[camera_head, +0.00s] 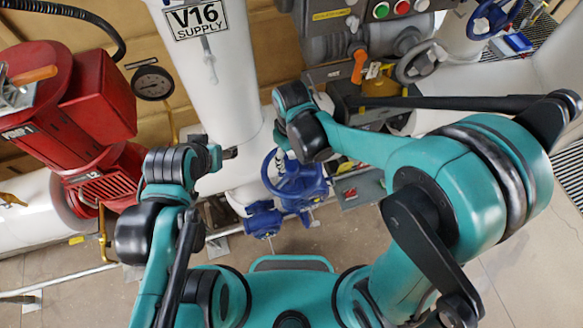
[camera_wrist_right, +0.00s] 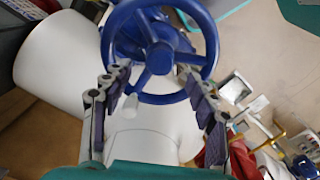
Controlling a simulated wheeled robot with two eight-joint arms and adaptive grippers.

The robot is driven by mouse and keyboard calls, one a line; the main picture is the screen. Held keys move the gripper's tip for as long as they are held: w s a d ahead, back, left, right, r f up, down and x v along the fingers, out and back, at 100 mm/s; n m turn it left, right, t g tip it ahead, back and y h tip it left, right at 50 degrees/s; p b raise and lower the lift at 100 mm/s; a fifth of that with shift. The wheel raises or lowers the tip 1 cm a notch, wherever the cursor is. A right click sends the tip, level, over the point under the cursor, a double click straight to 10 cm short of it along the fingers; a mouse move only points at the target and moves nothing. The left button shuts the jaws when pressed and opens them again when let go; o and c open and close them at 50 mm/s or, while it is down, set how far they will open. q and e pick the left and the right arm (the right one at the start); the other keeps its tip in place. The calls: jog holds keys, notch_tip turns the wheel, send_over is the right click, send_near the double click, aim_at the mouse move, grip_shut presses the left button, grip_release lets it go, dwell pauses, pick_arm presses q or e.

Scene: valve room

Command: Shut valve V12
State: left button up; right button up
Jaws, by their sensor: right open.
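A blue handwheel (camera_head: 296,178) on a blue valve body sits at the foot of the white pipe in the head view. No V12 label is readable on it. The handwheel (camera_wrist_right: 161,58) fills the top middle of the right wrist view, with spokes and hub facing the camera. My right gripper (camera_wrist_right: 154,72) is open. Its two fingers lie at the left and right of the wheel's near rim; I cannot tell whether they touch it. In the head view my right gripper (camera_head: 283,146) is partly hidden by its wrist. My left gripper (camera_head: 229,153) is beside the white pipe, its jaws unclear.
The white pipe (camera_head: 212,85) carries a "V16 SUPPLY" sign (camera_head: 195,17). A red pump (camera_head: 75,105) and a gauge (camera_head: 152,83) stand at left. An orange lever (camera_head: 359,66), a button panel (camera_head: 385,10) and another blue handwheel (camera_head: 492,18) are at upper right.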

aim_at(292, 166)
jog(key=n, duration=0.2)
jog(key=shift+n, duration=0.3)
jog(key=n+b, duration=0.1)
jog(key=n, duration=0.3)
jog(key=shift+f, duration=0.1)
jog(key=n, duration=0.4)
jog(key=shift+b, duration=0.3)
notch_tip(292, 166, down, 6)
jog(key=b, duration=0.6)
jog(key=shift+f, duration=0.2)
jog(key=shift+s+f, duration=0.1)
jog(key=shift+f, duration=0.15)
jog(key=shift+o, duration=0.2)
jog(key=c, duration=1.1)
